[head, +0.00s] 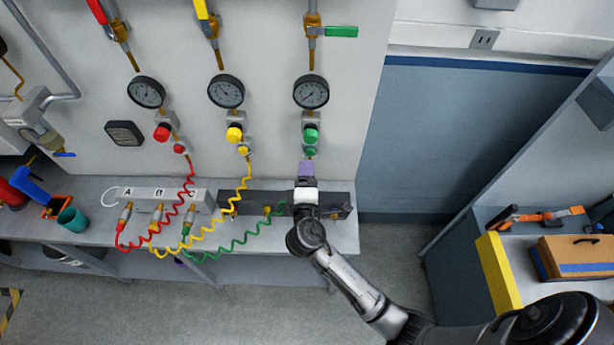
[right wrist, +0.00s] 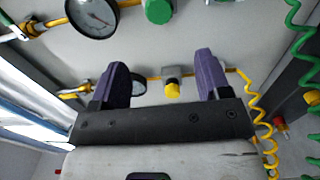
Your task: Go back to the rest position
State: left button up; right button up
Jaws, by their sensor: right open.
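My right gripper (head: 306,168) is in front of the wall panel, just below the green knob (head: 311,134) and above the bench. Its purple fingers also show in the right wrist view (right wrist: 164,82), spread wide with nothing between them. Behind the gap are a yellow knob (right wrist: 172,89) and part of a gauge. My right arm reaches in from the lower right. My left gripper is not in view.
Red (head: 180,215), yellow (head: 215,232) and green (head: 245,243) coiled hoses hang over the bench, the green one close to my right wrist. A teal cup (head: 72,220) stands at left. A brown case (head: 575,257) is on the right-hand bench.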

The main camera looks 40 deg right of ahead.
dwell(0.6)
jog(key=s+a+f+m+g+y, duration=0.2)
jog(key=s+f+m+g+y, duration=0.15)
jog(key=s, duration=0.65)
jog(key=s+a+f+m+g+y, duration=0.2)
jog(key=s+a+f+g+y, duration=0.15)
jog(key=s, duration=0.65)
jog(key=s+a+f+m+g+y, duration=0.25)
jog(key=s+f+y, duration=0.25)
jog(key=s, duration=0.5)
notch_tip(320, 180, up, 15)
jog(key=p, duration=1.4)
jog(key=shift+w+d+g+p, duration=0.25)
jog(key=shift+d+g+p, duration=0.1)
jog(key=shift+d+p, duration=0.1)
